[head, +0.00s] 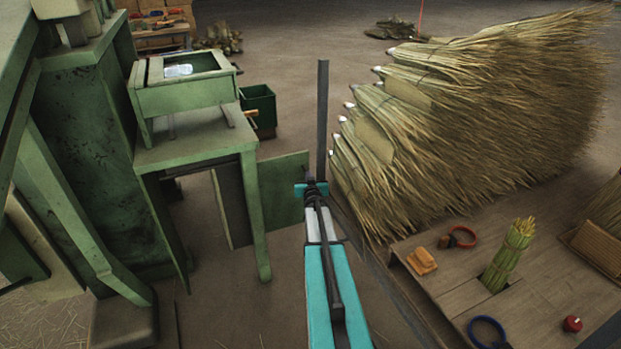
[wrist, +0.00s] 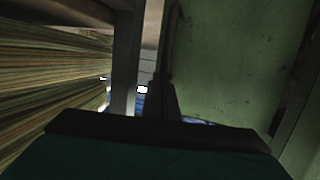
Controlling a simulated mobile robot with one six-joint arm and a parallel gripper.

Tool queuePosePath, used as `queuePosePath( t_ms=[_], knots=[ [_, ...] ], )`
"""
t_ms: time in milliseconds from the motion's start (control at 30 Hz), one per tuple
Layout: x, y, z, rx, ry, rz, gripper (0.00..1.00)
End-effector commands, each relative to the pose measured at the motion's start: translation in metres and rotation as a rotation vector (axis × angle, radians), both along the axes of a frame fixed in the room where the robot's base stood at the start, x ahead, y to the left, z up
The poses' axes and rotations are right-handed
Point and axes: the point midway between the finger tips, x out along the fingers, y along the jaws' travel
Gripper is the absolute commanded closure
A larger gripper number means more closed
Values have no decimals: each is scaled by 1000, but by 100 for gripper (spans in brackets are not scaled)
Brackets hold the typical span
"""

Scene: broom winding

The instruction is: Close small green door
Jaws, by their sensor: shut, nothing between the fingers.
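The small green door (head: 285,188) is a flat panel that stands open, swung out to the right from under the green machine (head: 190,150). In the wrist view the green door (wrist: 235,60) fills the upper right, close to the camera. My gripper (head: 314,187) is at the end of the teal arm, just right of the door's outer edge in the head view. Its dark fingers also show in the wrist view (wrist: 163,103), shut and empty. I cannot tell whether they touch the door. The fingertips are small and partly hidden by the arm in the head view.
A dark upright post (head: 322,115) rises close to my gripper. A large pile of broom straw (head: 470,110) lies to the right. A wooden bench (head: 550,290) with a straw bundle (head: 508,255) stands at the lower right. A green bin (head: 259,110) stands behind the machine.

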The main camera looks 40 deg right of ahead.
Motion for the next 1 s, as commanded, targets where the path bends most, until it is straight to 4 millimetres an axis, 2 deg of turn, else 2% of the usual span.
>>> queuePosePath(
  t_ms=[600, 1000],
  knots=[
    [44, -35, -1, 1, -1, -1, 100],
    [46, -35, 0, 1, -1, 0, 100]
  ],
)
